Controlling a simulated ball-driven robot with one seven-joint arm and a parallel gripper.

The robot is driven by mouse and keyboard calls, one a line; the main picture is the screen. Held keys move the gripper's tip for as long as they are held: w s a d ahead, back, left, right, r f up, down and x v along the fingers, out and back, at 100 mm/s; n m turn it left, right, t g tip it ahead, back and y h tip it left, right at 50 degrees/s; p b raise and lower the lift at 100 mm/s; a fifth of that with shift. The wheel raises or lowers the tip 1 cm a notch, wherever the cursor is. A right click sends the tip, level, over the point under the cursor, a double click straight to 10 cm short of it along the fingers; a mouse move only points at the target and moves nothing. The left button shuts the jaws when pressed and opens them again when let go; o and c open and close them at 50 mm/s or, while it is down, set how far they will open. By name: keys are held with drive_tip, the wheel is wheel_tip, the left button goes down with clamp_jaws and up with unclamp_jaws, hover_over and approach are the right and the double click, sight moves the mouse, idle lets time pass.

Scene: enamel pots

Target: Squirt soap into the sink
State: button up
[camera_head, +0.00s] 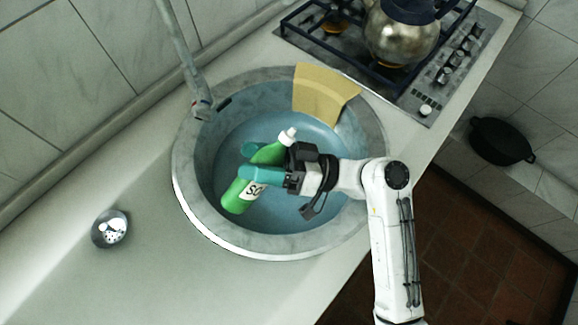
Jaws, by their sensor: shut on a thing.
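The round sink (187,196) has a grey rim and a blue basin. The green soap bottle (240,196) has a white cap and a white label with dark letters. It is tilted over the basin, its cap towards the upper right and its base towards the lower left. My gripper (256,164) reaches in from the right, its teal fingers shut around the bottle's middle. The fingers hide part of the bottle. I cannot tell whether the bottle touches the basin, and I see no soap coming out.
A tap (188,62) stands at the upper left. A metal strainer (110,229) lies on the bare counter (60,262) at left. A kettle (401,36) sits on the stove (440,85); a black pot (502,140) is at right.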

sight(260, 158)
drive_tip(key=shift+s+a+r+m+y+p, duration=0.15)
drive_tip(key=shift+r+m+y+p, duration=0.2)
drive_tip(key=shift+m+y, duration=0.15)
idle(0.8)
drive_tip(key=shift+s+a+r+m+t+y+p, duration=0.1)
drive_tip(key=shift+r+m+t+y+p, duration=0.25)
drive_tip(key=shift+r+p, duration=0.3)
drive_tip(key=shift+s+a+r+m+t+y+p, duration=0.1)
drive_tip(key=shift+r+m+t+y+p, duration=0.15)
drive_tip(key=shift+r+m+p, duration=0.35)
idle(1.8)
drive_tip(key=shift+a+r+m+t+y+b, duration=0.1)
drive_tip(key=shift+r+m+t+y+b, duration=0.4)
drive_tip(key=shift+r+m+t+b, duration=0.3)
idle(2.2)
drive_tip(key=shift+s+r+m, duration=0.1)
drive_tip(key=shift+r+m, duration=0.1)
drive_tip(key=shift+m, duration=0.15)
